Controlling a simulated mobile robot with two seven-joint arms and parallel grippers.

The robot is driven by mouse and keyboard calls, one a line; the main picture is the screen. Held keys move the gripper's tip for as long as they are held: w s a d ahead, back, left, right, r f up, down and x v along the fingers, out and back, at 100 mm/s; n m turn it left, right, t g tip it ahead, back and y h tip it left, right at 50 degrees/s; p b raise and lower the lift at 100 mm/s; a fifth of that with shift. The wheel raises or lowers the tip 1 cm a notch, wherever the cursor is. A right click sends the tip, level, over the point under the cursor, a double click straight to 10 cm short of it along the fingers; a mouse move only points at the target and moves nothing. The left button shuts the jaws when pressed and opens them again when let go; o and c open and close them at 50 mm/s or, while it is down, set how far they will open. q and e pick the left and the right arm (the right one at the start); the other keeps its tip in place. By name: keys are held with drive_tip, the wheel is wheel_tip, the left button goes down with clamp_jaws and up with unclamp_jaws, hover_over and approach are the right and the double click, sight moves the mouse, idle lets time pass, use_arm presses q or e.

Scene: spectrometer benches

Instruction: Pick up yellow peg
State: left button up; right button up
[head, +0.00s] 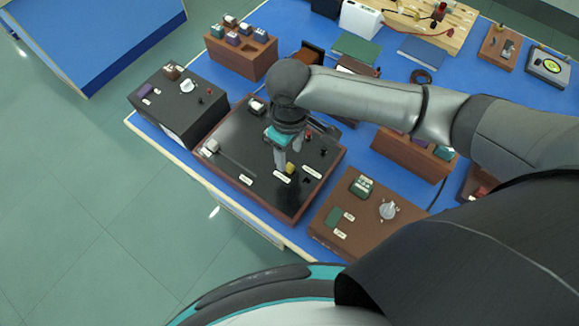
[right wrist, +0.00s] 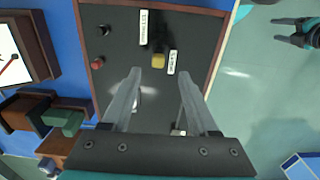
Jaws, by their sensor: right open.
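The yellow peg (head: 290,168) is a small yellow block on the black panel (head: 240,150) with a wooden rim. In the right wrist view the peg (right wrist: 158,61) stands beside white labels, just beyond the fingertips. My right gripper (head: 287,158) points down over the panel near the peg. Its two fingers are apart, and in the wrist view the gap (right wrist: 160,74) between them is empty and roughly in line with the peg. Contact with the panel cannot be told. A dark shape with teal trim at the wrist view's upper right seems to be my left gripper (right wrist: 296,32); its jaws are unclear.
A red knob (right wrist: 97,63) and black knobs (head: 323,152) stand near the peg. A brown box with a dial (head: 388,210) is to the right, a black box (head: 165,107) to the left. A wooden block with vials (head: 240,55) stands behind. Open floor lies left.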

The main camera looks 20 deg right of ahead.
sight(290, 166)
drive_tip(key=shift+w+d+f+b, duration=0.1)
drive_tip(key=shift+f+b, duration=0.2)
drive_tip(key=shift+f, duration=1.2)
drive_tip(key=shift+w+f+b, duration=0.1)
drive_tip(key=shift+f+b, duration=0.2)
drive_tip(key=shift+f, duration=1.2)
drive_tip(key=shift+c, duration=0.3)
clamp_jaws()
